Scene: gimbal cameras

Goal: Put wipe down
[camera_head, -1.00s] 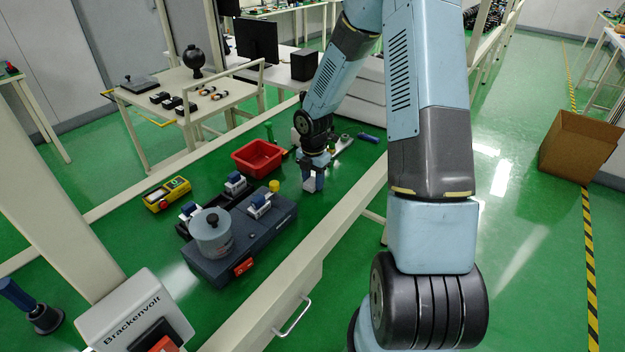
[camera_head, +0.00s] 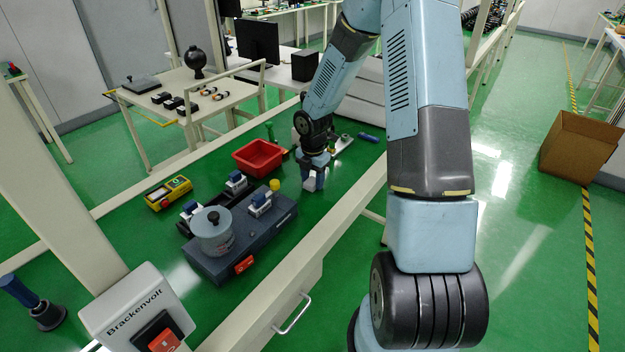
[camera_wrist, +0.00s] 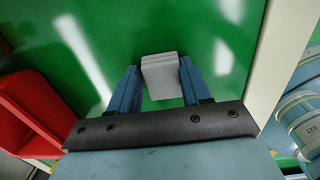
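The wipe, a pale grey folded pad (camera_wrist: 162,76), sits between the two blue fingertips of my gripper (camera_wrist: 160,78) in the wrist view, with no clear gap on either side. In the head view my gripper (camera_head: 314,178) points down low over the green bench top (camera_head: 330,215), right of the dark blue block, and the wipe (camera_head: 311,184) shows pale at its tips. I cannot tell whether the wipe touches the bench top.
A red bin (camera_head: 258,155) is behind and left of my gripper. A dark blue block (camera_head: 235,250) carries a grey lidded pot (camera_head: 212,240). A yellow meter (camera_head: 168,192) lies at left. A cream rail (camera_head: 345,215) edges the bench. Green surface in front of the gripper is clear.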

